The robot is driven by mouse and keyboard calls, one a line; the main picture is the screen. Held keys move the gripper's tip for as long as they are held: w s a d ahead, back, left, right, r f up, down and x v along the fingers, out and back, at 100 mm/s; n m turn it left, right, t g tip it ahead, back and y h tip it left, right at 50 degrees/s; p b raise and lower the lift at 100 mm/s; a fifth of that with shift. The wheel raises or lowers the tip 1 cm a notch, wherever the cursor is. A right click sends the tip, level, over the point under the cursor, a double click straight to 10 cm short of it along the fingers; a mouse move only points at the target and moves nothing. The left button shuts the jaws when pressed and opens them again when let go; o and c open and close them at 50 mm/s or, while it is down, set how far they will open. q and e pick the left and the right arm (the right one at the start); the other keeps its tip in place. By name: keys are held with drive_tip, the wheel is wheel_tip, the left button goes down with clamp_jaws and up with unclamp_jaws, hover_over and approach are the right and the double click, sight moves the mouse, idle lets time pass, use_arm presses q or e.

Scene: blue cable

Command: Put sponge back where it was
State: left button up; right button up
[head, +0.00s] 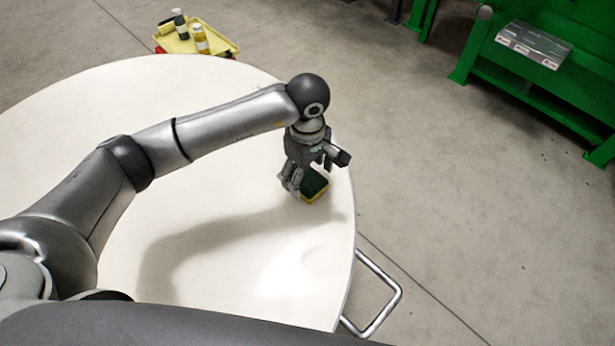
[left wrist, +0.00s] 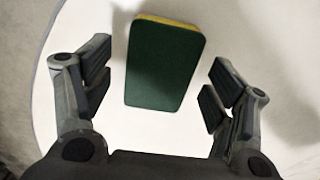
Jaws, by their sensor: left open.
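The sponge (head: 314,187) has a dark green top and yellow sides. It lies on the white round table near its right edge in the head view. In the left wrist view the sponge (left wrist: 161,66) lies between my open fingers, with clear gaps on both sides. My left gripper (head: 304,182) is open and points down just above and beside the sponge, hiding part of it in the head view. The left gripper's fingers also show in the left wrist view (left wrist: 155,92). My right gripper is not in view.
The white table top (head: 90,110) is otherwise bare. A metal handle (head: 378,300) juts from its right side. Beyond the table, a yellow tray (head: 217,43) holds bottles. A green rack (head: 530,85) with a boxed pack (head: 533,43) stands at the upper right.

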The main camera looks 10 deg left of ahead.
sight(309, 180)
use_arm(q)
wheel_tip(309, 180, up, 10)
drive_tip(key=shift+b, duration=0.3)
drive_tip(key=shift+d, duration=0.15)
